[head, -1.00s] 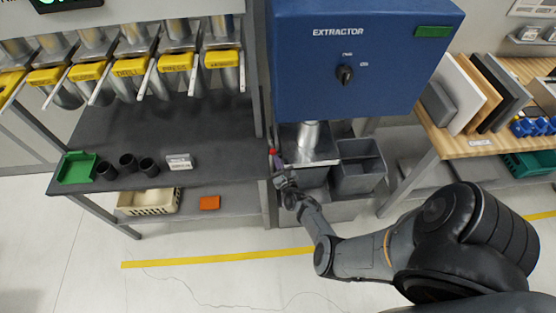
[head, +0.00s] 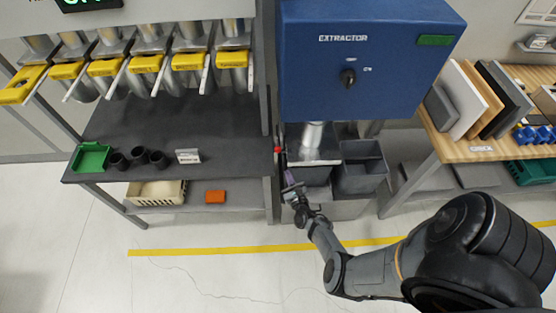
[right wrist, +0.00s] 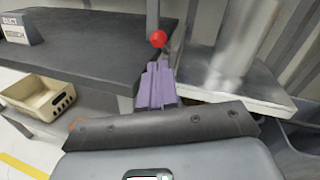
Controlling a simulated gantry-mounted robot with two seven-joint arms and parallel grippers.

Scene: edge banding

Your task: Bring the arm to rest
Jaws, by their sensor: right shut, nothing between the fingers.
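My right arm comes in from the lower right of the head view. Its gripper (head: 290,183) is in front of the gap between the dark bench and the extractor stand. In the right wrist view its purple fingers (right wrist: 156,88) are together, with nothing seen between them. A red ball knob (head: 278,150) on a grey rod is just beyond the fingertips; it also shows in the right wrist view (right wrist: 158,39). The fingers look apart from it, though the exact gap is hard to tell. My left gripper is not in view.
The blue extractor (head: 370,60) stands above grey bins (head: 360,176). The dark bench (head: 225,135) on the left carries a green tray (head: 90,157) and black cups. A wooden bench (head: 455,150) with boards is at right. Open floor lies in front.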

